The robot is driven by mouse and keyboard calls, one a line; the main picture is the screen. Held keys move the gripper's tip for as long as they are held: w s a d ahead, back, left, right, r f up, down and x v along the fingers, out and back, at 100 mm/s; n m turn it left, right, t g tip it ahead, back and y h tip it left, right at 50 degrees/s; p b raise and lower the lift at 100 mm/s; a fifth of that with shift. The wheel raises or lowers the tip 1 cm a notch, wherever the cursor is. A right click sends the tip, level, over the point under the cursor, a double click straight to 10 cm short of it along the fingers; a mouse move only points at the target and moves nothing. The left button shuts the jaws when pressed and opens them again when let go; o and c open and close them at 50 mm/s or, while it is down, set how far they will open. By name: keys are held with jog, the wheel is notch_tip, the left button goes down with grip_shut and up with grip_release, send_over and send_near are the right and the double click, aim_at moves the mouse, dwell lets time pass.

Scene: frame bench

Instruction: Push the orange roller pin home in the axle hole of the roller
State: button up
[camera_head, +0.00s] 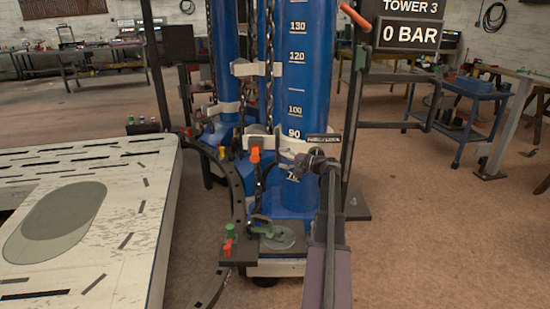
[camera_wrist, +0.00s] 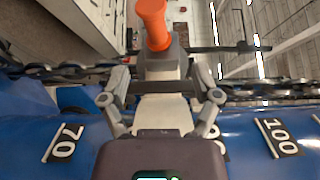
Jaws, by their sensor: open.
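The orange roller pin (camera_head: 254,154) shows at the end of a pale bracket (camera_head: 262,141) on the front blue column. In the wrist view the pin (camera_wrist: 152,22) is large, standing out of a grey block (camera_wrist: 165,62) beyond my fingers. The roller and its axle hole cannot be made out, so how deep the pin sits cannot be told. My gripper (camera_head: 312,160) is to the right of the pin in the head view, close to the column. In the wrist view my gripper (camera_wrist: 163,98) has its fingers spread, with the pale bracket showing between them and the pin apart from them.
Blue columns (camera_head: 306,50) with dark chains (camera_head: 268,50) stand close around my gripper. Other orange and green parts (camera_head: 229,245) are on a low dark plate. A pale slab (camera_head: 110,260) lies at left.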

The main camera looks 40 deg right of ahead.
jog(key=shift+s, duration=0.2)
dwell(0.6)
